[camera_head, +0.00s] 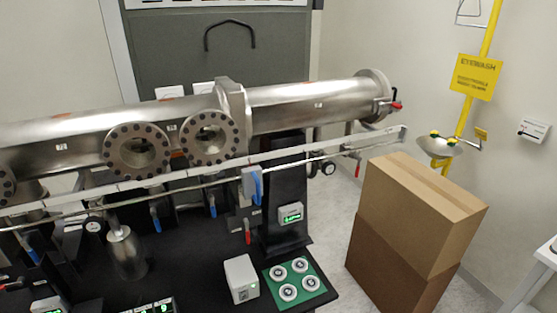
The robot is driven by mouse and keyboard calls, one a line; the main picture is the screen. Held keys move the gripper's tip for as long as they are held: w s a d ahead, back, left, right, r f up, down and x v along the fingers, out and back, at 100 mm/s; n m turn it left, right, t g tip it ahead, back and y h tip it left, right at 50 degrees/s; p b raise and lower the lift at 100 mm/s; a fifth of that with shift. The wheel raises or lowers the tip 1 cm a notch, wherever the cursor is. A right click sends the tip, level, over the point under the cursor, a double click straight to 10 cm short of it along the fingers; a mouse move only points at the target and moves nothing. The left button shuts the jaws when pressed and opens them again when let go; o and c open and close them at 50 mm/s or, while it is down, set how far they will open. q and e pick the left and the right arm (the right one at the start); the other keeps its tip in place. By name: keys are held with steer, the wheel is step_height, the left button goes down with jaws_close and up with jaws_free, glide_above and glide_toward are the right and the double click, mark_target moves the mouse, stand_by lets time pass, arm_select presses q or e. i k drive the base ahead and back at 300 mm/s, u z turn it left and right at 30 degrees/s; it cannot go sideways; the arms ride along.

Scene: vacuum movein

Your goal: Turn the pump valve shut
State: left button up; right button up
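Several small valves hang along the metal pipework, and I cannot tell which is the pump valve. A blue-handled valve (257,188) sits below the large tube near the black support, its handle pointing down. A red-handled valve (247,234) hangs lower, just left of the support. Another red-handled valve (396,105) is at the tube's right end, and one more red handle (357,166) shows below it. Further blue handles (155,219) hang to the left. Neither of my grippers is in view.
The large steel tube (284,107) and a long pale rail (335,145) cross the scene. A black table (195,270) carries a white box (241,278) and a green mat (317,284) with round parts. Stacked cardboard boxes (425,200) stand right, near a yellow eyewash pole (489,35).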

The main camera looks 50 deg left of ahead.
mark_target(329, 167)
steer(key=u, duration=1.4)
steer(key=i, duration=0.2)
steer(key=u, duration=0.45)
